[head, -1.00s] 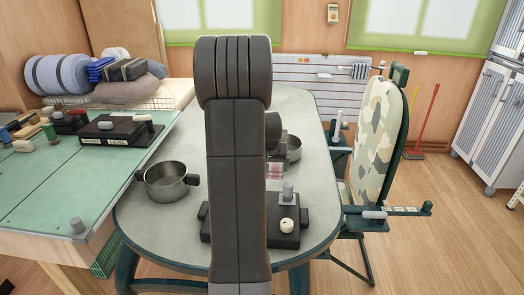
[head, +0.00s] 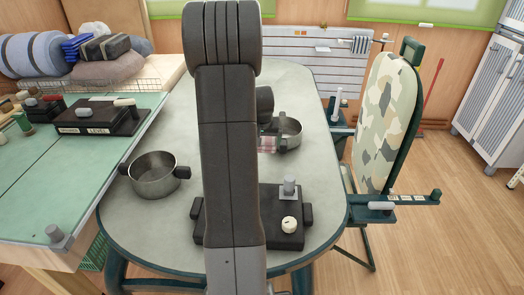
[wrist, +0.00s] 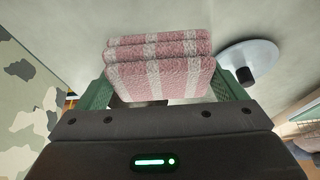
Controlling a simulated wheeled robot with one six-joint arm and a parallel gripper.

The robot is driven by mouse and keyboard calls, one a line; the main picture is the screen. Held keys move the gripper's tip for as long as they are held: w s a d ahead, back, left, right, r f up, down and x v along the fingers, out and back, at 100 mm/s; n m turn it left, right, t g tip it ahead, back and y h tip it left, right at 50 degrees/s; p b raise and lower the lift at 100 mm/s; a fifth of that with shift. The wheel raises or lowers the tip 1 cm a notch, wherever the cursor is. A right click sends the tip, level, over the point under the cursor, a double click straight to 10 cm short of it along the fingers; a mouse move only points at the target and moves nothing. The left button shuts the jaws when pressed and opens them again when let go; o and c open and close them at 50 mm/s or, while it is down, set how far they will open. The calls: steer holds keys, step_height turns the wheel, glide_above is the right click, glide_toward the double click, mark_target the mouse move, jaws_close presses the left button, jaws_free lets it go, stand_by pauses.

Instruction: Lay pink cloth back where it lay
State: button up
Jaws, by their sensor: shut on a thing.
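The pink cloth (wrist: 160,70) is a folded stack with white stripes. In the wrist view it sits between the green fingers of my gripper (wrist: 162,88), which is shut on it. In the head view a small part of the cloth (head: 267,145) shows just right of my arm, by the far pot. My arm hides most of the gripper there. The cloth appears above the grey table (head: 150,225); I cannot tell how high.
A pot (head: 154,176) stands on the table's left and another pot (head: 289,132) farther back. A black device (head: 262,232) with a knob lies near the front. A camouflage-patterned board (head: 388,125) stands right. A green-topped table (head: 40,180) adjoins at left.

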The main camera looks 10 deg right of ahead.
step_height(320, 180, down, 5)
steer(key=shift+b, duration=0.85)
steer(key=shift+f+b, duration=2.5)
steer(key=shift+f, duration=0.55)
steer(key=shift+f+b, duration=0.45)
steer(key=shift+f, duration=0.1)
steer(key=o, duration=0.6)
steer(key=shift+r, duration=0.1)
steer(key=p+v, duration=0.1)
steer(key=v, duration=1.2)
steer(key=shift+s+r, duration=0.15)
steer(key=shift+r, duration=0.2)
